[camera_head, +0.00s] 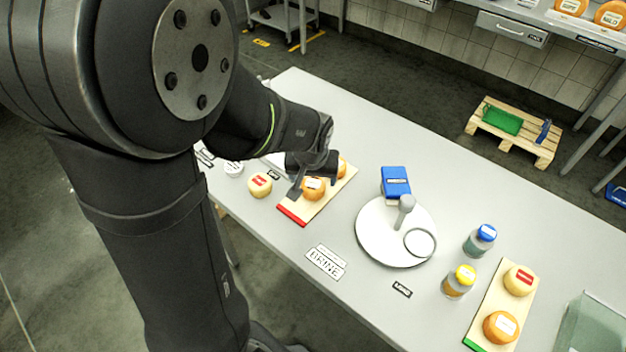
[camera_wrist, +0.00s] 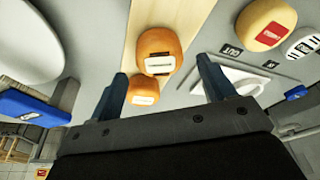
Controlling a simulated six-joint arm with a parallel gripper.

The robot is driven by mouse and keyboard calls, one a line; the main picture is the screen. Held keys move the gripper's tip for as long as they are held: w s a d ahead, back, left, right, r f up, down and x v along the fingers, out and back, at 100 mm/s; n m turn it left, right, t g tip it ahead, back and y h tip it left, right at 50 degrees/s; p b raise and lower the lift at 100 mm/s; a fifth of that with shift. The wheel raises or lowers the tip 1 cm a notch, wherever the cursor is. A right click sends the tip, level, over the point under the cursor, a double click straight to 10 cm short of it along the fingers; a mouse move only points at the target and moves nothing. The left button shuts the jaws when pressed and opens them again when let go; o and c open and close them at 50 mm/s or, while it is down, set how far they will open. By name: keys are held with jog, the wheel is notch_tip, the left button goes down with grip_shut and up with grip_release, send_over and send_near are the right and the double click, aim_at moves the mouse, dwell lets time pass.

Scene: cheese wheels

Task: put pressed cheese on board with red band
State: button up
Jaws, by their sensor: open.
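The board with the red band (camera_head: 290,212) lies on the left part of the table. Two orange cheeses with white labels, a near one (camera_head: 313,189) and a far one (camera_head: 342,168), sit on it. A pale yellow cheese with a red label (camera_head: 260,186) sits on the table left of the board, apart from it; it also shows in the wrist view (camera_wrist: 265,22). I cannot read which label says pressed. My gripper (camera_head: 311,177) is open and empty over the board. In the wrist view its fingers stand either side of the orange cheeses (camera_wrist: 158,52).
A second board with a green band (camera_head: 473,344) holds a pale cheese (camera_head: 518,281) and an orange cheese (camera_head: 500,327). A clear container (camera_head: 592,325) is at the right edge.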

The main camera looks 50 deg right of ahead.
jog(key=v, duration=0.9)
jog(key=shift+r, duration=0.35)
jog(key=shift+a+f, duration=0.1)
jog(key=x, duration=1.1)
jog(key=shift+f, duration=0.2)
jog(key=shift+r, duration=0.4)
